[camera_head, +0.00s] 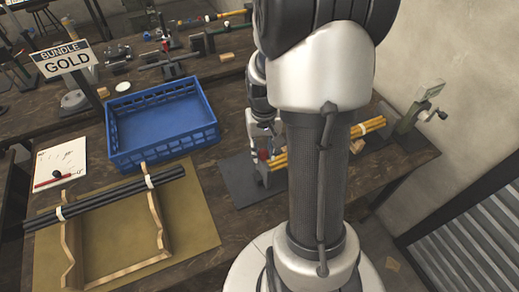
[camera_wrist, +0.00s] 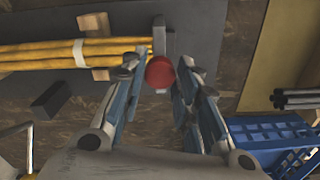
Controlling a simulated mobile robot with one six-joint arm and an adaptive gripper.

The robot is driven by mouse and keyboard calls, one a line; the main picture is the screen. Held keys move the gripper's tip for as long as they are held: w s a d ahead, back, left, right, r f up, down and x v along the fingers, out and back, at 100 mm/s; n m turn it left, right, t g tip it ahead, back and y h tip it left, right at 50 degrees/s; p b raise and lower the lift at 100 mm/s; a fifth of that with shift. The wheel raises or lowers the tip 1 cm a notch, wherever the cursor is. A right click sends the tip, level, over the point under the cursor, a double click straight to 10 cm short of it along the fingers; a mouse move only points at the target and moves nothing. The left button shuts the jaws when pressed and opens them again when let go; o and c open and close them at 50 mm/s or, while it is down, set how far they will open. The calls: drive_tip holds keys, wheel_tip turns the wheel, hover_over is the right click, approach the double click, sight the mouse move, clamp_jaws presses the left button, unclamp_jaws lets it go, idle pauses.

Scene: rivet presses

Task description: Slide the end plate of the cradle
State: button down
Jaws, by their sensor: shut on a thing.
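The cradle holds a bundle of yellow rods (camera_head: 295,158) on wooden supports at the bench's right part; the bundle also shows in the wrist view (camera_wrist: 45,57) with a white band around it. The grey end plate (camera_wrist: 159,38) stands upright at the rods' ends, and the rods appear to reach it or nearly so. Its round red knob (camera_wrist: 160,72) sits between the fingers of my gripper (camera_wrist: 158,74), which is shut on it. In the head view my gripper (camera_head: 263,140) is partly hidden by my arm, with the red knob (camera_head: 263,155) just below it.
A dark mat (camera_head: 237,187) lies under the cradle's end. To the left are an empty blue crate (camera_head: 115,160), a wooden frame (camera_head: 155,225) bearing dark rods, and a "BUNDLE GOLD" sign (camera_head: 63,58). A dark block (camera_wrist: 50,99) lies near the rods.

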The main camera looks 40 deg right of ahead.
drive_tip(key=c, duration=1.2)
unclamp_jaws()
drive_tip(key=shift+r, duration=0.1)
wheel_tip(320, 180, up, 12)
drive_tip(key=shift+f, duration=0.1)
